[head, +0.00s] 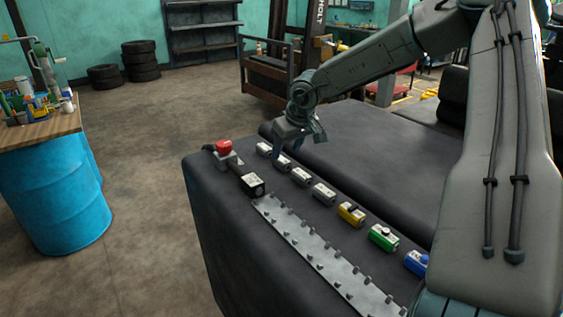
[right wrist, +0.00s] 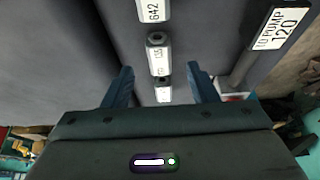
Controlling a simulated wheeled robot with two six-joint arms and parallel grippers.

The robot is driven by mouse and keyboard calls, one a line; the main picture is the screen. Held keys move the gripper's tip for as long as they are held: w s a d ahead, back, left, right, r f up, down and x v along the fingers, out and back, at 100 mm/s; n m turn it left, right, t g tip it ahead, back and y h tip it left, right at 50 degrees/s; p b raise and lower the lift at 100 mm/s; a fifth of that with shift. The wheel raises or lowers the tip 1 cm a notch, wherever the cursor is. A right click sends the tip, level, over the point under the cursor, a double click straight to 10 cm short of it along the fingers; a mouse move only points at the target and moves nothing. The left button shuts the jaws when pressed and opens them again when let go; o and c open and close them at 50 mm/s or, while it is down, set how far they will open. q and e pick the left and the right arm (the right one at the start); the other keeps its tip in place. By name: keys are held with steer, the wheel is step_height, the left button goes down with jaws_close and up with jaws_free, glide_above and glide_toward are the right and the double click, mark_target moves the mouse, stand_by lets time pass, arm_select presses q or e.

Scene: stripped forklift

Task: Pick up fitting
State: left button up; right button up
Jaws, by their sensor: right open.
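A row of small fittings lies on the dark padded top in the head view. Several are grey-white, including one (head: 300,176) and another (head: 324,193); farther right are a yellow one (head: 351,214), a green one (head: 384,238) and a blue one (head: 416,263). My right gripper (head: 298,143) is open over the far end of the row, partly covering a fitting (head: 283,162). In the right wrist view, a pale fitting (right wrist: 162,94) shows between the open fingers (right wrist: 160,85). Beyond it are a second fitting (right wrist: 157,56) and one marked 642 (right wrist: 150,11). My left gripper is out of view.
A metal strip with pegs (head: 318,252) runs alongside the row. At its far end sits a black block (head: 249,184) with a red knob (head: 223,147) behind it; its label reads TO PUMP 120 (right wrist: 279,28). A blue drum (head: 55,195) stands left; floor between is free.

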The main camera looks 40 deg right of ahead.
mark_target(283, 160)
steer(key=shift+w+f+p, duration=0.1)
steer(key=shift+f+p, duration=0.25)
steer(key=shift+f, duration=0.05)
steer(key=p+x, duration=0.1)
steer(key=x, duration=0.2)
steer(key=shift+w+f+p, duration=0.15)
steer(key=shift+f+p, duration=0.15)
steer(key=shift+f, duration=0.2)
steer(key=c, duration=1.1)
steer(key=shift+c, duration=0.2)
